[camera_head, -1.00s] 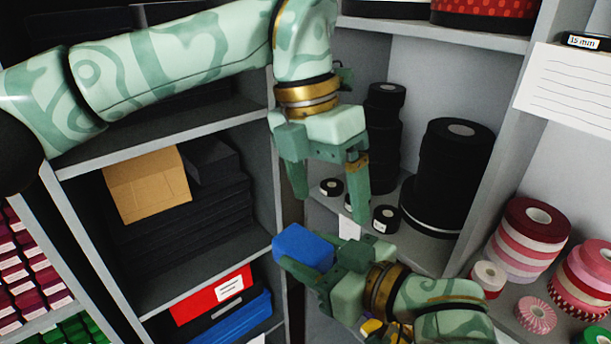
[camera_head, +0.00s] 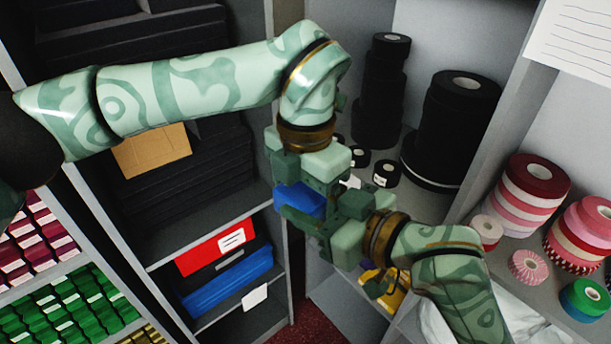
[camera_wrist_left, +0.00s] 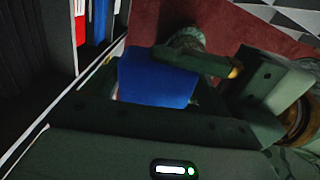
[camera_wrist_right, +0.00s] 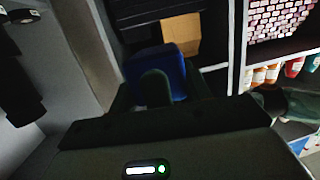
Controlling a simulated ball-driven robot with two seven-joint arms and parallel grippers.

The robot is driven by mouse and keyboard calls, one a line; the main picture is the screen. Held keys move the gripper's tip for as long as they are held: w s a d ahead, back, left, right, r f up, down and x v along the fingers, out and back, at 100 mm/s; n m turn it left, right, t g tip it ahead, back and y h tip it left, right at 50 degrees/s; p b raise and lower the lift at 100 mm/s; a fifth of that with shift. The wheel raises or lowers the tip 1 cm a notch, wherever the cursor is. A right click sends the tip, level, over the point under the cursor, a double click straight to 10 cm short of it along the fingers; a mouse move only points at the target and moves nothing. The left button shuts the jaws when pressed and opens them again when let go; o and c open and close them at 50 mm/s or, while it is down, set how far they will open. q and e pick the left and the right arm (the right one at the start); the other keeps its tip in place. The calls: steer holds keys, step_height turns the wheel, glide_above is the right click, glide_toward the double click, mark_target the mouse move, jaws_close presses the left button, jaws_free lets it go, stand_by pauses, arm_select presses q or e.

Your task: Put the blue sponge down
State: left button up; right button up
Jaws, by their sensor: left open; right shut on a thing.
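The blue sponge (camera_head: 299,199) is held in the air by my right gripper (camera_head: 306,212), which is shut on it. My left gripper (camera_head: 308,176) points down at the sponge from above and is open. Its fingertips are largely hidden behind the sponge and the right gripper, so I cannot tell whether they touch it. In the left wrist view the sponge (camera_wrist_left: 156,82) is right in front of the left gripper, with a right finger alongside. The right wrist view shows the sponge (camera_wrist_right: 157,72) behind a dark finger.
Behind are shelves with a cardboard box (camera_head: 152,151), a red box (camera_head: 212,247) and a blue box (camera_head: 228,282). Black rolls (camera_head: 458,125) stand on the corner shelf, and ribbon rolls (camera_head: 532,190) at the right. A yellow object (camera_head: 388,290) sits below my right wrist.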

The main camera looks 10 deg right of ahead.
arm_select(q)
steer(key=c, duration=0.7)
steer(key=shift+c, duration=0.4)
arm_select(e)
steer(key=o, duration=1.1)
